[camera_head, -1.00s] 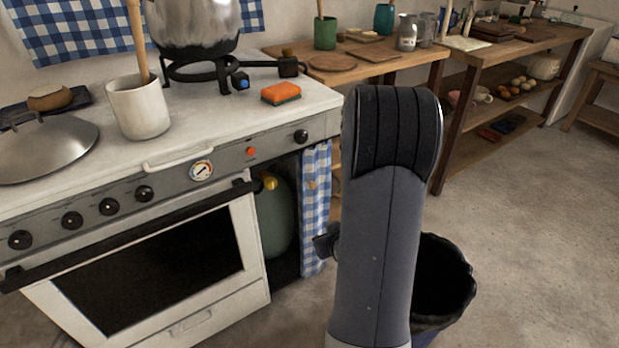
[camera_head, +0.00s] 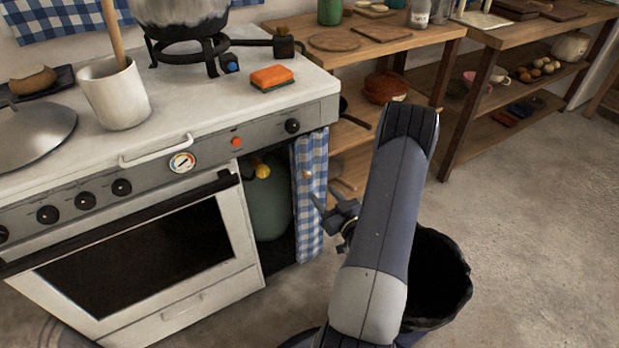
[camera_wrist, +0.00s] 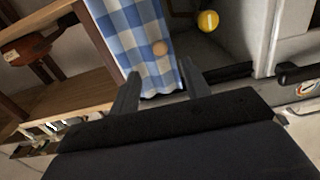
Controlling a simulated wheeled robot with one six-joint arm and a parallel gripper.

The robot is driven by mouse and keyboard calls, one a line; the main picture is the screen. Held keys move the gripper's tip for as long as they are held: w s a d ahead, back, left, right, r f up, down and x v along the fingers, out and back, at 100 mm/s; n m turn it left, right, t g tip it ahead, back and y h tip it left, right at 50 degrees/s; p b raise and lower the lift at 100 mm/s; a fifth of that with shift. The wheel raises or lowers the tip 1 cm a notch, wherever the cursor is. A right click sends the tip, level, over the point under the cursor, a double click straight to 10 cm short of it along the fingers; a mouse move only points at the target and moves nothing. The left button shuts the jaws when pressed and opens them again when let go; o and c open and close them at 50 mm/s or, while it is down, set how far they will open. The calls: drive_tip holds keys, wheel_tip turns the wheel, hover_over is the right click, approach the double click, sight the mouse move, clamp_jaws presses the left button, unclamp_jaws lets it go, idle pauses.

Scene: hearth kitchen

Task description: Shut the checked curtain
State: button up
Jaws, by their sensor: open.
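The blue-and-white checked curtain (camera_head: 311,195) hangs bunched at the right side of the opening beside the oven. The opening shows a green gas bottle (camera_head: 268,205) with a yellow valve, uncovered by the curtain. In the wrist view the curtain (camera_wrist: 128,35) has a round wooden knob (camera_wrist: 160,47) on it. My gripper (camera_head: 325,208) is just right of the curtain in the head view, partly hidden by my arm. In the wrist view my gripper's two fingers (camera_wrist: 160,88) are spread apart, with the curtain's lower part between and beyond them. I cannot tell whether they touch the cloth.
The white stove (camera_head: 130,260) stands left of the opening, with a pot, a cup and an orange sponge (camera_head: 271,77) on top. Wooden shelves (camera_head: 400,60) stand behind and right. A dark bin (camera_head: 440,275) is beside my arm. Open floor lies at the right.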

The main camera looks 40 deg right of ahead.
sight(308, 177)
drive_tip(key=w, duration=0.8)
drive_tip(key=shift+w+d, duration=0.2)
drive_tip(key=shift+w, duration=0.15)
drive_tip(key=shift+c, duration=0.5)
clamp_jaws()
